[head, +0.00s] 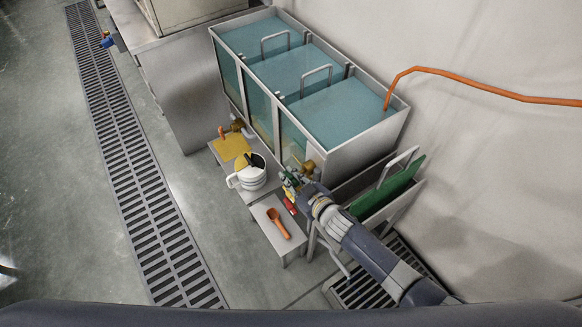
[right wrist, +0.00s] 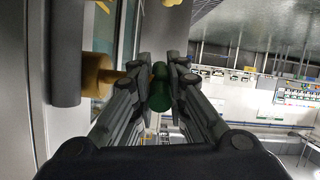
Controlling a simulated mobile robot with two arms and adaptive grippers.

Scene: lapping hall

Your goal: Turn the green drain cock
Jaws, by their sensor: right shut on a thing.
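The green drain cock (right wrist: 159,92) sits between the two fingers of my right gripper (right wrist: 158,80) in the right wrist view. The fingers are closed on it from both sides. A brass fitting (right wrist: 98,75) joins it to the tank wall on the left. In the head view my right gripper (head: 291,180) is at the front of the near tank compartment, by a brass fitting (head: 308,168). The fingers hide most of the cock there. My left gripper does not show.
The tank (head: 370,138) holds blue-green liquid in several compartments. A white jug (head: 250,180) stands just left of my right gripper. An orange scoop (head: 278,224) lies on a small stand (head: 262,210). A green panel (head: 385,190) stands close by my arm. A floor grating (head: 140,180) runs at left.

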